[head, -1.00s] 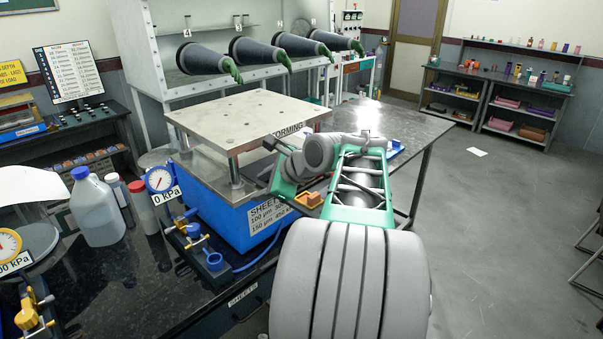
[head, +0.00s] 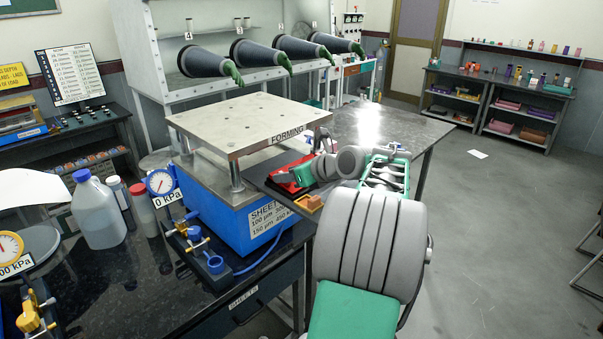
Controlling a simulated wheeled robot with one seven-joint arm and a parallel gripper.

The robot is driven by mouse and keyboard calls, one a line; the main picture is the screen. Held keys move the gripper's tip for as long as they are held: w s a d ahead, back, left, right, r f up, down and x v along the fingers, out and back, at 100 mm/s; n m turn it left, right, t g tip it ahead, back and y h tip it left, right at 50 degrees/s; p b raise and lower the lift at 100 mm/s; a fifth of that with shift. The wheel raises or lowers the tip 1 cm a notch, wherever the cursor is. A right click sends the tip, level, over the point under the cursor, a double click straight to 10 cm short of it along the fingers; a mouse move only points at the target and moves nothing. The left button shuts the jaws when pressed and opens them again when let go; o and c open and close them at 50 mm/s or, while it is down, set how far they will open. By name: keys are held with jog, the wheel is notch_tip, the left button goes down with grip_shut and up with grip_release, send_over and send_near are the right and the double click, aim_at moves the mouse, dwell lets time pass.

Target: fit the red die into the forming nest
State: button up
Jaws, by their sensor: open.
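The forming press has a pale top plate (head: 245,120) marked FORMING, on posts above a blue base (head: 225,215). No forming nest can be made out; the top plate hides much of the space below it. A red piece (head: 283,187), possibly the red die, shows on a dark surface at the press's right side. My gripper (head: 296,177) reaches in from the right, low over or beside this red piece. The gripper is open. Its fingertips are too small and covered to make out, and I cannot tell whether they touch the red piece.
An orange block (head: 309,203) lies just in front of the red piece. A clear jug (head: 98,210) and bottles are farther left. The dark table (head: 400,128) behind my arm looks mostly clear.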

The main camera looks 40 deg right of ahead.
jog(key=shift+c, duration=0.3)
grip_shut()
jog(key=shift+r, duration=0.15)
dwell(0.8)
